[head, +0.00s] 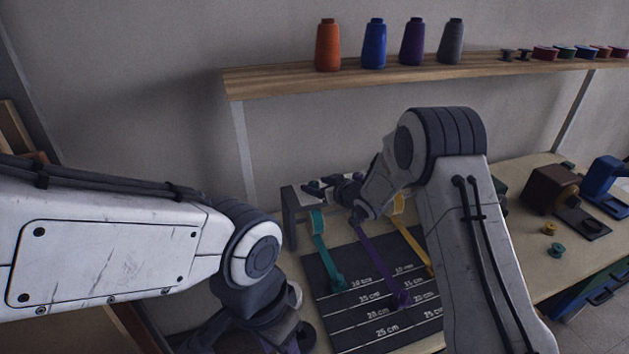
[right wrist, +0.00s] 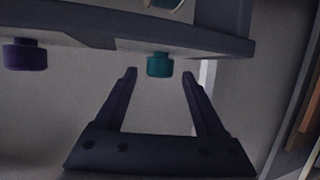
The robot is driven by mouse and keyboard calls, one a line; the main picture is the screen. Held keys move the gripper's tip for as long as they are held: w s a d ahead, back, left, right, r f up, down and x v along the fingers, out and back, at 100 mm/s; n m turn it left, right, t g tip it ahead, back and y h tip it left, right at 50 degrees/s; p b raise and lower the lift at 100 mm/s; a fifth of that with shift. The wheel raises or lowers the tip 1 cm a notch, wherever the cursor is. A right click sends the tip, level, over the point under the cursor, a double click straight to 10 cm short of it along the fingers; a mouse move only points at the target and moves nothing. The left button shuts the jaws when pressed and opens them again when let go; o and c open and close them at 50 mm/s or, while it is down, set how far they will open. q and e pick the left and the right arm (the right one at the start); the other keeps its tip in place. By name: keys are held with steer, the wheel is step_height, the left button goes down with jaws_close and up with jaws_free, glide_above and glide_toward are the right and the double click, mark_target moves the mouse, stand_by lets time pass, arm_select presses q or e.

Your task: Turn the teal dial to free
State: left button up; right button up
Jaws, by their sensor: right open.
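In the right wrist view the teal dial (right wrist: 159,65) hangs below the dark bar of a stand, just beyond the fingertips. My right gripper (right wrist: 160,75) is open and empty, with the dial in line with the gap between its fingers. In the head view my right gripper (head: 326,190) is at the stand (head: 290,205), where the teal ribbon (head: 318,230) hangs down. The dial's marking cannot be read. My left arm's dark wrist (head: 255,298) is low at the left; its fingers cannot be made out.
A purple dial (right wrist: 25,54) sits left of the teal one on the same bar. Purple (head: 375,255) and yellow (head: 412,240) ribbons run over a dark measuring board (head: 345,325). A shelf (head: 280,82) with thread cones is above. Brown and blue machines stand at right.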

steer(key=shift+x, duration=1.15)
